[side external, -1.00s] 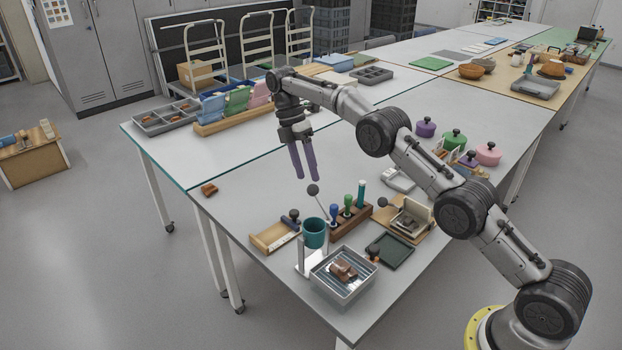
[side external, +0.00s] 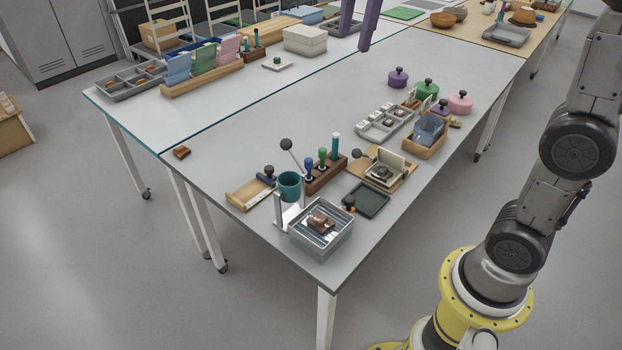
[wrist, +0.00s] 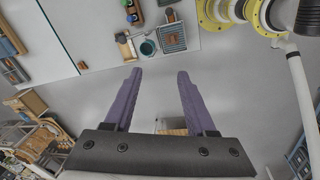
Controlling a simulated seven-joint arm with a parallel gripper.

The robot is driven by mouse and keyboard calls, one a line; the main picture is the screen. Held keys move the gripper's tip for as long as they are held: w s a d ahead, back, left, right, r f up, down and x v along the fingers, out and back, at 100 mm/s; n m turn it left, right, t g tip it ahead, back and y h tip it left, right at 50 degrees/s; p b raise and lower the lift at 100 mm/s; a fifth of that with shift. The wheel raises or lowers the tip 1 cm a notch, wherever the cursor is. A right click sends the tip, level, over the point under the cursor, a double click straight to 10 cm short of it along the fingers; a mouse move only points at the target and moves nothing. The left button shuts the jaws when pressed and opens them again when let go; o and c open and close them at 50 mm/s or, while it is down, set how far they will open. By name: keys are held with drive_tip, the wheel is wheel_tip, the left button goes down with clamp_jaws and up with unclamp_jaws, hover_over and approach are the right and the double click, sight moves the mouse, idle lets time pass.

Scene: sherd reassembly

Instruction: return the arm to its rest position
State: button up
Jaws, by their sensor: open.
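My gripper (wrist: 158,76) is open, with two purple fingers spread apart and nothing between them in the wrist view. In the side external view its fingers (side external: 357,38) show at the top edge, high above the table, and the wrist above them is cut off. Brown sherds (side external: 320,221) lie in a grey ribbed tray (side external: 338,243) at the table's near corner. One small brown piece (side external: 181,152) lies alone near the table's left edge; it also shows in the wrist view (wrist: 82,65).
A teal cup (side external: 289,186), a wooden rack of tools (side external: 327,176) and a dark green tray (side external: 369,200) stand near the table's front. Lidded pots, including a green one (side external: 426,90), stand at the right edge. The table's middle is clear.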

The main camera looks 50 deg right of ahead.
drive_tip(key=s+f+m+t, duration=0.2)
drive_tip(key=s+m, duration=0.1)
drive_tip(key=s, duration=0.6)
drive_tip(key=s+f+m+t, duration=0.1)
drive_tip(key=s+f+m, duration=0.3)
drive_tip(key=f, duration=0.3)
drive_tip(key=s+f+m, duration=0.5)
drive_tip(key=f+m, duration=0.2)
drive_tip(key=shift+a+t, duration=0.35)
drive_tip(key=shift+t, duration=0.05)
